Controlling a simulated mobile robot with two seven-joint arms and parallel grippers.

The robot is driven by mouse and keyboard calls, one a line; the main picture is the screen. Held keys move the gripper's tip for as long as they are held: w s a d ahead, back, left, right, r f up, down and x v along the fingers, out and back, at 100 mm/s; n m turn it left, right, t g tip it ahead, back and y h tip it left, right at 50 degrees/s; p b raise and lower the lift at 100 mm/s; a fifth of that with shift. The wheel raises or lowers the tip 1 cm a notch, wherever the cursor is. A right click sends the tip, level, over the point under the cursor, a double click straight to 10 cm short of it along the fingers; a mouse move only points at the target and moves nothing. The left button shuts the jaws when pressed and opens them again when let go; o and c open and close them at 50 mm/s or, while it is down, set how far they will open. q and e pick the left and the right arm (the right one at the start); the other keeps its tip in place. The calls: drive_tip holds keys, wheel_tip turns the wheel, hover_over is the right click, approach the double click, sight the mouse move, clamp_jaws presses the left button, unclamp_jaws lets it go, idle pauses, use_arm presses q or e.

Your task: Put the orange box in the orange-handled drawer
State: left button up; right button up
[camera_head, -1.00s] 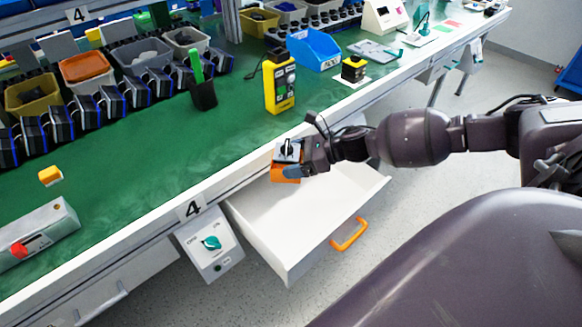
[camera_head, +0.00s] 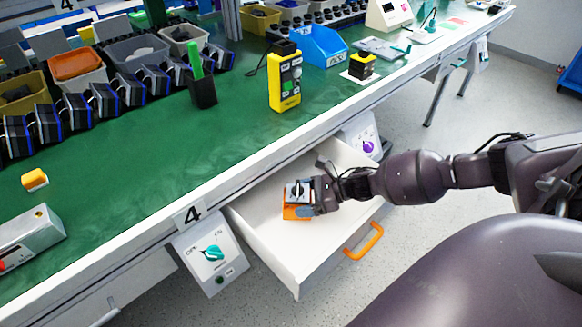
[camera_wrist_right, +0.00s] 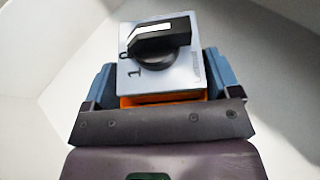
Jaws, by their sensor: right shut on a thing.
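The orange box (camera_head: 297,211) has a grey top plate with a black rotary switch. My right gripper (camera_head: 300,198) is shut on it, over the open white drawer. In the wrist view the box's grey face and black knob (camera_wrist_right: 160,45) show between the blue fingers, with a strip of orange below. The drawer (camera_head: 275,253) is pulled out under the bench and has an orange handle (camera_head: 364,241). Its inside looks empty apart from the held box. I cannot tell whether the box touches the drawer floor. My left gripper is not in view.
The green bench top (camera_head: 130,160) lies above the drawer, its white front edge close behind. A switch panel with a teal knob (camera_head: 213,253) is left of the drawer; one with a purple knob (camera_head: 368,147) is behind it. A yellow device (camera_head: 285,82) stands on the bench.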

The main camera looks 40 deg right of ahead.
drive_tip(key=shift+w+r, duration=0.25)
drive_tip(key=shift+w, duration=0.35)
drive_tip(key=w+b, duration=0.1)
drive_tip(key=w, duration=0.1)
drive_tip(key=shift+w+a+f, duration=0.1)
drive_tip(key=shift+w, duration=0.2)
drive_tip(key=shift+f, duration=0.55)
drive_tip(key=shift+f+b, duration=0.1)
drive_tip(key=shift+b, duration=0.2)
drive_tip(key=o, duration=0.8)
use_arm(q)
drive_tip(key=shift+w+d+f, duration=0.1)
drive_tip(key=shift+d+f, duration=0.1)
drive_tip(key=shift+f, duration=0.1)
